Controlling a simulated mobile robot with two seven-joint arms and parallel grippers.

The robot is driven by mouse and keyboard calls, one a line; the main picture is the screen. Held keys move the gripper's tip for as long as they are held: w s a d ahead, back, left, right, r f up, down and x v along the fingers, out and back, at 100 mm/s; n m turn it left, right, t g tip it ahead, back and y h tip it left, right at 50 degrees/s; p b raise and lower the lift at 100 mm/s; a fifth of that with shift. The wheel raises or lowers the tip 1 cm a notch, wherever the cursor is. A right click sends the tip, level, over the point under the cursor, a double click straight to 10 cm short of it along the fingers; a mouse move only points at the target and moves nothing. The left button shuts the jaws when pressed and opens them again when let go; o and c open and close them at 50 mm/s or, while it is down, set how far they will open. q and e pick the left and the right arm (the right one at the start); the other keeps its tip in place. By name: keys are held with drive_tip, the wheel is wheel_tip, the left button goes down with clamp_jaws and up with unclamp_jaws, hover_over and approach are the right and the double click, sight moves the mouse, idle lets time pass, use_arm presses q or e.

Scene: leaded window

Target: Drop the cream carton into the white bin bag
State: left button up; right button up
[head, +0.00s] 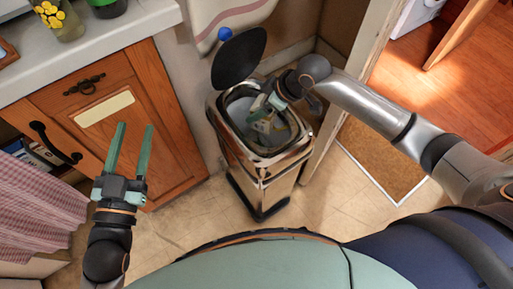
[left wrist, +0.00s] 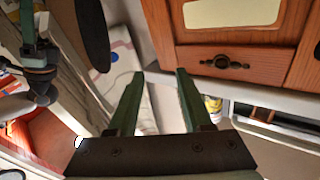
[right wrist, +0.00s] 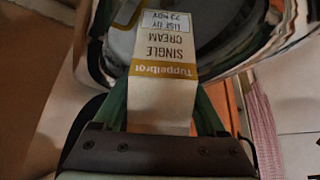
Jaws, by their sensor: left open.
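The cream carton (right wrist: 165,65), white and yellow with "SINGLE CREAM" lettering, sits between the fingers of my right gripper (right wrist: 165,100), which look closed against its sides. In the head view my right gripper (head: 265,107) is over the open bin's mouth, with the carton (head: 262,125) partly hidden by the fingers. The white bin bag (head: 239,110) lines the bin and looks greyish in shadow. Its pale lining also shows beyond the carton in the right wrist view (right wrist: 208,20). My left gripper (head: 135,126) is open and empty in front of the wooden cabinet.
The shiny metal bin (head: 265,185) stands on the tiled floor, its dark lid (head: 239,58) raised. A wooden cabinet (head: 165,120) with a worktop (head: 110,35) is at the left. A doorway with a brown mat (head: 375,160) is at the right. A cloth (head: 215,15) hangs behind the bin.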

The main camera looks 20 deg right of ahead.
drive_tip(key=o, duration=0.4)
drive_tip(key=shift+c, duration=0.2)
drive_tip(key=shift+s, duration=0.1)
drive_tip(key=shift+d+r, duration=0.15)
drive_tip(key=shift+r, duration=0.1)
drive_tip(key=p+v, duration=0.2)
drive_tip(key=v, duration=0.3)
use_arm(q)
drive_tip(key=s+f+n+g+y+p, duration=0.1)
drive_tip(key=s+f+g, duration=0.3)
drive_tip(key=f, duration=0.5)
drive_tip(key=s+f+n+g+y+p, duration=0.1)
drive_tip(key=s+f+g, duration=0.3)
drive_tip(key=f, duration=0.6)
drive_tip(key=shift+f+n+g, duration=0.25)
drive_tip(key=shift+n+g, duration=0.15)
drive_tip(key=shift+g, duration=0.3)
use_arm(e)
drive_tip(key=v, duration=0.7)
use_arm(q)
drive_tip(key=shift+s, duration=0.1)
